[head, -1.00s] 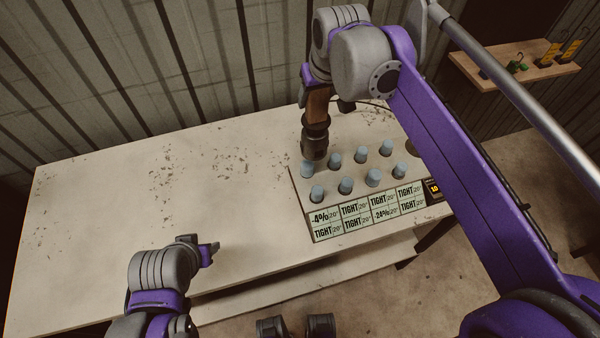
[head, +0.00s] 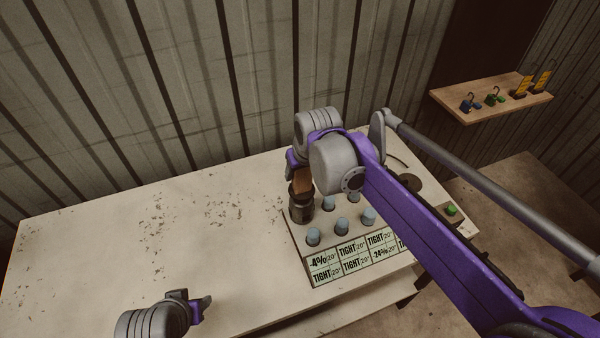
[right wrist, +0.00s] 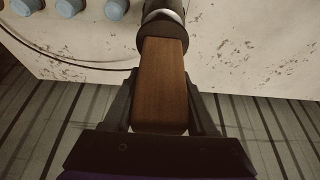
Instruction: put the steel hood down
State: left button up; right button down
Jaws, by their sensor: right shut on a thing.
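The steel hood (head: 301,208) is a dark cylinder below a brown wooden handle (head: 302,182). My right gripper (head: 297,168) is shut on that handle and holds it upright. The hood stands at the back left corner of the peg panel (head: 296,237), where it hides the back left blue peg. I cannot tell whether it rests over that peg. In the right wrist view the fingers (right wrist: 163,108) flank the handle (right wrist: 162,80), and the hood (right wrist: 164,18) is partly cut off at the top. My left gripper (head: 204,306) is over the front of the bench, its jaw opening unclear.
Several blue pegs (head: 341,223) stand close beside the hood. The label display (head: 352,253) is at the panel's front, with a green button (head: 450,209) to its right. The bench (head: 120,240) is clear on the left. A wall shelf (head: 490,103) holds padlocks and tags.

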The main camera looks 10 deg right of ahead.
jog(key=shift+f, duration=0.25)
jog(key=shift+f, duration=0.15)
jog(key=shift+c, duration=1)
grip_release()
jog(key=shift+r, duration=0.2)
jog(key=a+v, duration=0.1)
jog(key=v, duration=1.1)
jog(key=s+d+f+m, duration=0.1)
jog(key=s+d+f, duration=0.3)
jog(key=s+f, duration=0.5)
jog(key=s+d+f+m, duration=0.1)
jog(key=s+d+f, duration=0.3)
jog(key=s+f, duration=0.5)
jog(key=shift+s+d+f+t+h+p, duration=0.3)
jog(key=shift+s+f+t+h+p, duration=0.1)
jog(key=shift+s, duration=0.2)
